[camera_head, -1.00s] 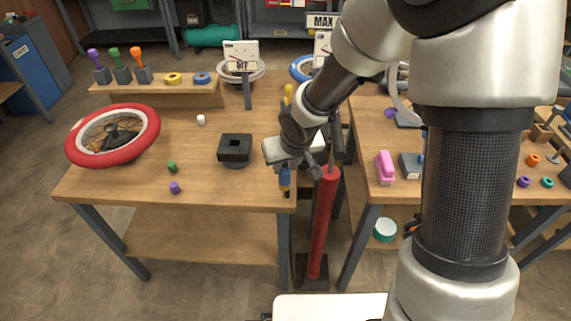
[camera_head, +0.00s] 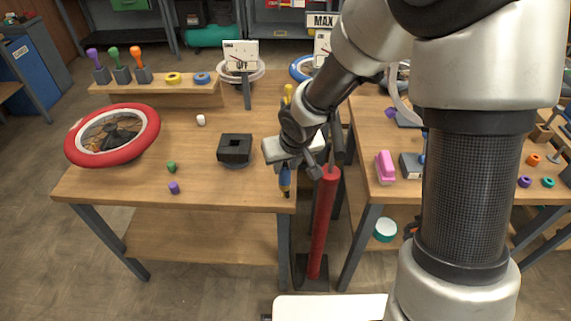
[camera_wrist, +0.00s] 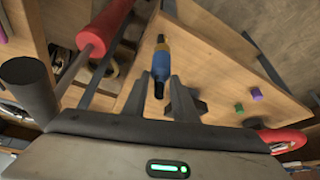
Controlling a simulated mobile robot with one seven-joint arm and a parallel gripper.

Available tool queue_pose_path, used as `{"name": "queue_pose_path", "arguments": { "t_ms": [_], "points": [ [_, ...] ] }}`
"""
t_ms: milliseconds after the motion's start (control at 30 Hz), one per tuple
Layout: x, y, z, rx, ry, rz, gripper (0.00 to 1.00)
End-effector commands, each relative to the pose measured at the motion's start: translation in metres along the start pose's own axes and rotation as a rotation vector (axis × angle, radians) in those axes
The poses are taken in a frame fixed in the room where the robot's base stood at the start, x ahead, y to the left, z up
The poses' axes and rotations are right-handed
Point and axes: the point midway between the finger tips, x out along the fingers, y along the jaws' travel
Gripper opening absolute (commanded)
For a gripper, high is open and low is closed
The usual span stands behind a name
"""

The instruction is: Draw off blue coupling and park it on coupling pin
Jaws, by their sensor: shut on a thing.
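The blue coupling (camera_wrist: 161,66) shows in the wrist view between the tips of my gripper (camera_wrist: 160,76), with a yellow part above it and a dark stem below. My gripper is shut on it. In the head view my gripper (camera_head: 285,165) hangs over the right edge of the left table, and the blue coupling (camera_head: 285,179) shows just below it, partly hidden. I cannot make out the coupling pin for certain.
A red upright cylinder (camera_head: 323,215) stands on the floor in the gap between tables, close right of my gripper. A black square block (camera_head: 235,149), small pegs and a red wheel (camera_head: 112,135) are on the left table (camera_head: 225,190). A pink object (camera_head: 385,167) sits on the right table.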

Motion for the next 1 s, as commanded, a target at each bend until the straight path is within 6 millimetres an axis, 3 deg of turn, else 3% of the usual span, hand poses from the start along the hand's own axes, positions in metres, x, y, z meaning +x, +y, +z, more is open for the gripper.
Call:
{"name": "queue_pose_path", "arguments": {
  "t_ms": [1000],
  "points": [
    [0.021, 0.000, 0.010, 0.000, 0.001, 0.000, 0.00]
  ]
}}
